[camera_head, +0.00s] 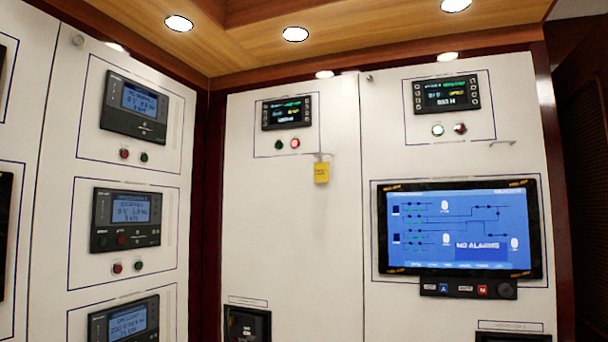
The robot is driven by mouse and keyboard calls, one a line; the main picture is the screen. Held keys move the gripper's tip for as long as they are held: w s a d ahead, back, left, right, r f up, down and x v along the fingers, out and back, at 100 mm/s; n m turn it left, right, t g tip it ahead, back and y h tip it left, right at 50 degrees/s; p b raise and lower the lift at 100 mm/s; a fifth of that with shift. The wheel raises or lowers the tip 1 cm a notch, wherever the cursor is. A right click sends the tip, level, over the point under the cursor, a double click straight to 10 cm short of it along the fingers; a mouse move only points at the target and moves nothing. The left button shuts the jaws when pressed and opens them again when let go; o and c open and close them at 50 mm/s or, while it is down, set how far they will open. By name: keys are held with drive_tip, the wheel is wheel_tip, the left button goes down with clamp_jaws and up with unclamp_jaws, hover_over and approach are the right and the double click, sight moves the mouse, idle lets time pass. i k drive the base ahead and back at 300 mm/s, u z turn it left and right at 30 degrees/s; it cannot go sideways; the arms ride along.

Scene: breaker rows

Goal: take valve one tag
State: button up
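A small yellow tag (321,173) hangs from a short metal hook or handle (322,156) on the middle white cabinet panel. It hangs just below and right of the small framed display with two round buttons. The print on the tag is too small to read, so I cannot tell whether it is the valve one tag. My gripper is not in view.
The middle cabinet (285,220) is mostly bare below the tag. A large blue screen reading "NO ALARMS" (461,228) is on the right cabinet, with a small handle (502,143) above it. The left cabinet wall (88,165) carries several meters with buttons.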

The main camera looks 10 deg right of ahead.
sight(320, 169)
drive_tip(key=z, duration=1.15)
drive_tip(key=i, duration=2)
drive_tip(key=u, duration=3.05)
drive_tip(key=i, duration=0.55)
drive_tip(key=z, duration=0.1)
drive_tip(key=k, duration=0.4)
drive_tip(key=z, duration=0.05)
